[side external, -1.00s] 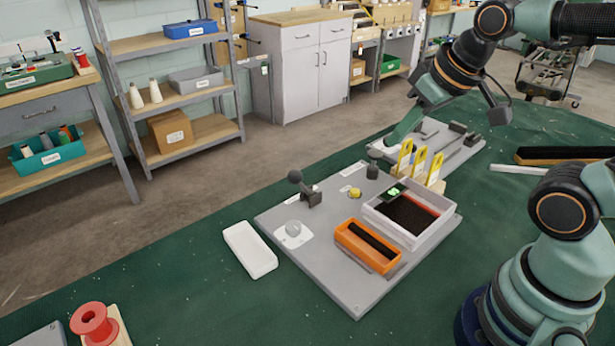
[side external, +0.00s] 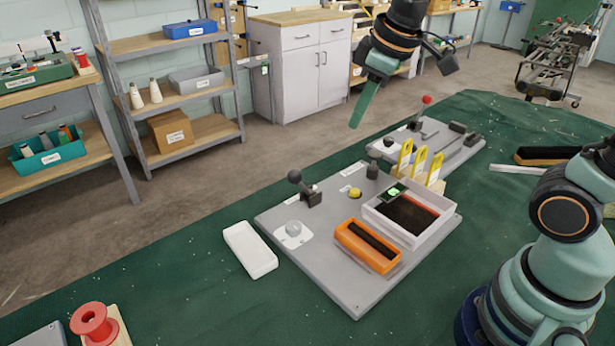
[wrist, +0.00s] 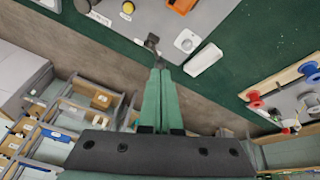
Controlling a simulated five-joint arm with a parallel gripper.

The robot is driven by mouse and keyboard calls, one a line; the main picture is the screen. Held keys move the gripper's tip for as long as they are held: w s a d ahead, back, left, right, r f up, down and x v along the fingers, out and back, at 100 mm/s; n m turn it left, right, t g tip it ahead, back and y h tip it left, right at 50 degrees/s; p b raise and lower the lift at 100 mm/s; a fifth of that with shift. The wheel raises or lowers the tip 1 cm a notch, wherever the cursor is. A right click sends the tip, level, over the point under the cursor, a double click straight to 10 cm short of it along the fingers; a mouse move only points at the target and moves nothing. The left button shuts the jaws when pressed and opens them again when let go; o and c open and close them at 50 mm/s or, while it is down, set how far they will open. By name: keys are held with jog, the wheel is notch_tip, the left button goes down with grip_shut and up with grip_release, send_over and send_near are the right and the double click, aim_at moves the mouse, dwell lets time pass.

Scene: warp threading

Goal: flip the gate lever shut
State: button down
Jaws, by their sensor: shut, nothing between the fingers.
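A lever with a black ball knob (side external: 296,177) stands at the back left of the grey board (side external: 340,292). It also shows in the wrist view (wrist: 152,40), just beyond my fingertips in the picture. Another lever with a red ball knob (side external: 426,100) stands upright on a second grey plate (side external: 462,146) farther back. The labels are too small to read, so I cannot tell which is the gate lever. My gripper (side external: 355,124) is shut and empty, pointing down, raised clear of the boards. Its two fingers (wrist: 161,72) lie together in the wrist view.
The grey board carries an orange tray (side external: 352,245), a white-walled box (side external: 448,212), a yellow button (side external: 354,193) and a grey dome (side external: 293,228). Yellow upright tabs (side external: 420,161) stand behind the box. A white tray (side external: 250,250) lies left.

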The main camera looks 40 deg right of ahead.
aim_at(303, 187)
jog(key=w+a+f+n+g, duration=0.3)
jog(key=w+a+f+n, duration=0.5)
jog(key=w, duration=0.5)
jog(key=a+n, duration=0.2)
jog(key=n, duration=0.1)
jog(key=shift+a, duration=0.4)
jog(key=f, duration=1)
jog(key=shift+w+f, duration=0.25)
jog(key=shift+s+d+r, duration=0.1)
jog(key=shift+d+r, duration=0.2)
jog(key=shift+d, duration=0.35)
jog(key=shift+s+d+r, duration=0.15)
jog(key=shift+d+r, duration=0.15)
jog(key=shift+d, duration=0.3)
jog(key=shift+s+d+r, duration=0.1)
jog(key=shift+d+r, duration=0.2)
jog(key=shift+d, duration=0.35)
